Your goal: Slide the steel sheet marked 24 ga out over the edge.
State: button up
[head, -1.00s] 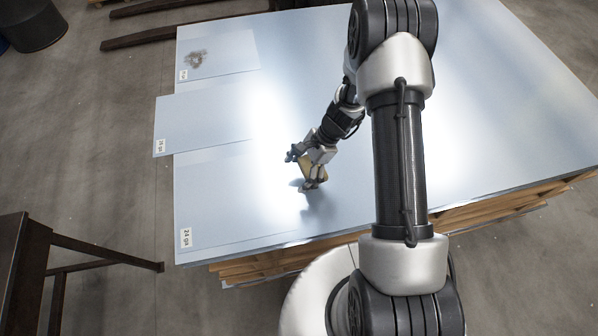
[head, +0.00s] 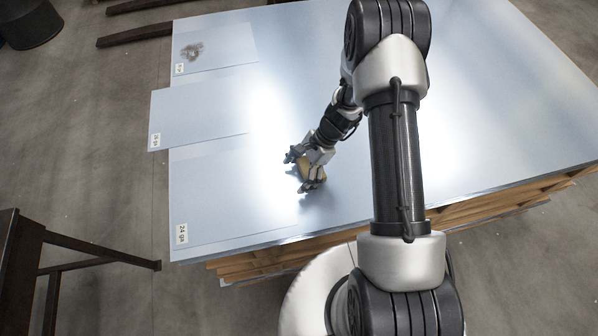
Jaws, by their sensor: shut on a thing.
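The steel sheet marked 24 ga (head: 215,200) lies flat at the front left of a large stack of sheet metal, its white label (head: 182,233) near the left edge. That edge looks about flush with the stack's left edge. Glare hides its right end. My gripper (head: 306,174) points down over the stack, right of the sheet's middle. It is shut on a tan block (head: 305,170), at or just above the metal surface; I cannot tell whether it touches, or whether it is over the 24 ga sheet.
A second labelled sheet (head: 200,112) behind sticks out past the stack's left edge. A third sheet (head: 225,50), with a dark smudge, lies farther back. The stack (head: 480,100) rests on wooden boards (head: 480,212). A dark metal frame (head: 20,250) stands at the left, with open floor between.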

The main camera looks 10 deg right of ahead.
aim_at(279, 184)
jog(key=shift+f+b, duration=0.45)
jog(key=shift+f, duration=0.1)
jog(key=shift+a, duration=0.1)
jog(key=shift+a+r, duration=0.15)
jog(key=shift+a, duration=1)
jog(key=shift+a, duration=0.1)
jog(key=shift+a+b, duration=0.35)
jog(key=shift+a, duration=0.8)
jog(key=shift+s+a, duration=0.1)
